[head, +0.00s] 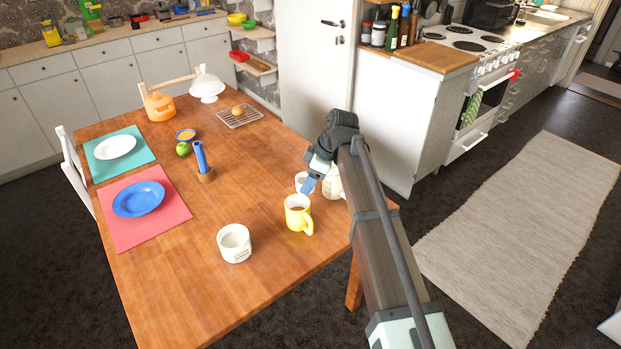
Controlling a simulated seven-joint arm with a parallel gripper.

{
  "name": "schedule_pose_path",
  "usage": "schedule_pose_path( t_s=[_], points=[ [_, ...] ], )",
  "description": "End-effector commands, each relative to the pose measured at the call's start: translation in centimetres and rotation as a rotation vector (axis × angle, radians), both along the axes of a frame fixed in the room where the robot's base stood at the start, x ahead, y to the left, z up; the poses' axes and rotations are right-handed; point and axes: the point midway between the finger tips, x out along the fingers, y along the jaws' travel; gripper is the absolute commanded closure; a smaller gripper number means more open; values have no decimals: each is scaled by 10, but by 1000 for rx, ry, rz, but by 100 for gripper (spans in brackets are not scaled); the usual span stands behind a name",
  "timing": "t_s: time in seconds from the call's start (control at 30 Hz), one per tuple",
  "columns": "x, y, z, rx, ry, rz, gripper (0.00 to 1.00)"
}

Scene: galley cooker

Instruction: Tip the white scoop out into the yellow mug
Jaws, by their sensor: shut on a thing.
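The yellow mug (298,220) stands upright near the table's right front edge, its handle toward the right. A small white vessel, which I take as the white scoop (301,179), is just behind the mug, at my gripper's blue fingertips (310,184). My gripper is shut on it, though the arm and fingers hide part of the grip. The scoop looks roughly level; its contents cannot be made out. Whether it clears the table is unclear.
A cream jug (335,186) stands close right of my gripper. A white cup (234,245) is front left of the mug. The wooden table's (190,290) front left is clear.

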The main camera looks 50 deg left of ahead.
Motion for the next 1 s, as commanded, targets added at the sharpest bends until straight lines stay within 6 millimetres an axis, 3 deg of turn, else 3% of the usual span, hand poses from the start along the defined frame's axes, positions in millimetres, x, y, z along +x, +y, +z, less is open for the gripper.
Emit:
schedule_pose_path(
  t_s=[1.0],
  points=[
    [-3, 1, 13, -167, -338, 18, 76]
  ],
)
